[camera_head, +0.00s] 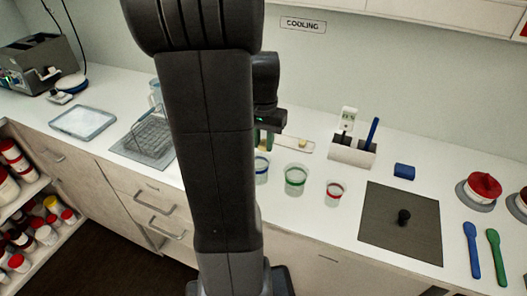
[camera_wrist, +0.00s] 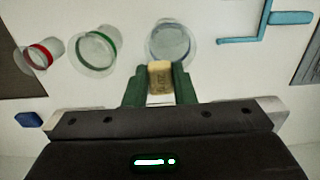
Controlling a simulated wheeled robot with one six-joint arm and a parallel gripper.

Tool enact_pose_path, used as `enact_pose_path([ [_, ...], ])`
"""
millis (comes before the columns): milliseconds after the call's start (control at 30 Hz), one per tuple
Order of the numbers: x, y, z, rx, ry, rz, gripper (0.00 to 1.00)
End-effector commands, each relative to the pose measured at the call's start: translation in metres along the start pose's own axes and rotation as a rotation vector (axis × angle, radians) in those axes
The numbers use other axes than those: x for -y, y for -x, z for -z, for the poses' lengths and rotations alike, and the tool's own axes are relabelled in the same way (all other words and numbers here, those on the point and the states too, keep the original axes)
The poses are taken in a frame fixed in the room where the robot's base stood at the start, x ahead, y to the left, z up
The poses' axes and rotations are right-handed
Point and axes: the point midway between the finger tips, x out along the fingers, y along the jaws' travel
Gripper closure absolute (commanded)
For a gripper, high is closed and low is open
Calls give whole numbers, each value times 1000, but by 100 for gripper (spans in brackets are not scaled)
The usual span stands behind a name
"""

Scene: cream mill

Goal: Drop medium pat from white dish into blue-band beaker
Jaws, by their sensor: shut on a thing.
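My gripper (camera_wrist: 159,83) is shut on a pale yellow block-shaped pat (camera_wrist: 160,78), held between its green fingertips. In the head view my gripper (camera_head: 268,138) is partly hidden behind my arm. The blue-band beaker (camera_head: 262,176) stands on the counter, its left side close to my arm.
A green-band beaker (camera_head: 294,182) and a red-band beaker (camera_head: 335,193) stand to the right. A white holder (camera_head: 352,153) with tools stands behind, and a dark mat (camera_head: 400,222) with a black knob lies further right. A wire rack (camera_head: 152,135) is left of my arm.

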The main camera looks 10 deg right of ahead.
Motion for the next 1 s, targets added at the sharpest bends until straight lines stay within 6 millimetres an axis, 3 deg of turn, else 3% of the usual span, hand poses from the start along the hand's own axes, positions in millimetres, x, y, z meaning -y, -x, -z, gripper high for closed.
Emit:
enact_pose_path([
  [100,0,24,1,-4,0,2,100],
  [300,0,50,0,-1,0,0,100],
  [1000,-1,68,0,4,0,-2,100],
])
